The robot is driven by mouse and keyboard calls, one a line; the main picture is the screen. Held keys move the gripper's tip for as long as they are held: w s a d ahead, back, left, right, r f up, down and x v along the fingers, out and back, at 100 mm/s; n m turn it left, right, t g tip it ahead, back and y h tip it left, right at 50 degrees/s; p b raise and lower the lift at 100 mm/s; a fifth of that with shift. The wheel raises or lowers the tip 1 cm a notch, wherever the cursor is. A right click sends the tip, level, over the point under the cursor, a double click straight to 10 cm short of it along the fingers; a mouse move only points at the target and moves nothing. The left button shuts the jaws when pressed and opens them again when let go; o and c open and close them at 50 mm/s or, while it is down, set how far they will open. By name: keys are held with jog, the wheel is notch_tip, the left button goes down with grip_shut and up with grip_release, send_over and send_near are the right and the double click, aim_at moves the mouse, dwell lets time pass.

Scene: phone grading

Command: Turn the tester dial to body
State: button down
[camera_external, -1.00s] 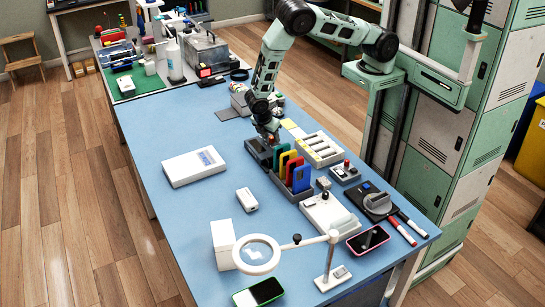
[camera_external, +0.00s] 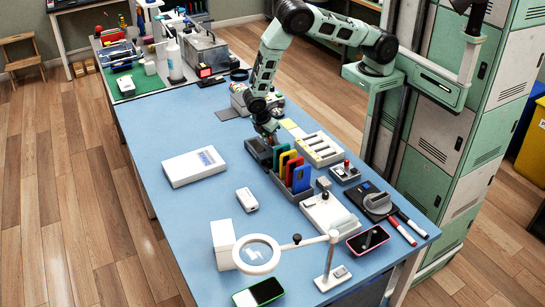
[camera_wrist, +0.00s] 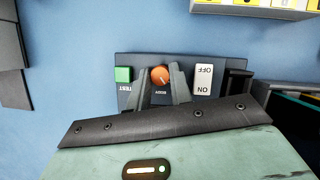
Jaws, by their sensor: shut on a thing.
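The tester (camera_wrist: 212,64) is a dark box with a green button at its left, an orange-red round dial (camera_wrist: 160,76) in the middle and a white ON/OFF switch at its right in the wrist view. My gripper (camera_wrist: 161,86) is shut on the dial, one finger on each side of it. A small label below the dial is too small to read surely, and the dial's pointer is not clear. In the external view the tester (camera_external: 258,152) sits on the blue table, with my gripper (camera_external: 268,138) down over it; the dial is hidden there.
A rack of coloured phones (camera_external: 293,172) stands close in front of the tester. A yellow-and-white slotted tray (camera_external: 320,149) is to its right, and a white box (camera_external: 193,166) lies to the left. A magnifier lamp (camera_external: 256,254) stands nearer the camera.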

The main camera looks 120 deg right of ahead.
jog(key=m, duration=0.2)
jog(key=m+y+b, duration=0.1)
jog(key=m, duration=0.1)
jog(key=shift+d+y+b, duration=0.2)
jog(key=shift+y+b, duration=0.1)
jog(key=shift+m+y+b, duration=0.45)
jog(key=shift+m+y, duration=0.15)
jog(key=shift+m, duration=0.9)
jog(key=c, duration=1.3)
grip_release()
jog(key=b+v, duration=0.1)
jog(key=v, duration=0.7)
jog(key=b+v, duration=0.2)
jog(key=v, duration=0.7)
jog(key=shift+s+d+r, duration=0.1)
jog(key=shift+d+r, duration=0.1)
jog(key=shift+r, duration=0.1)
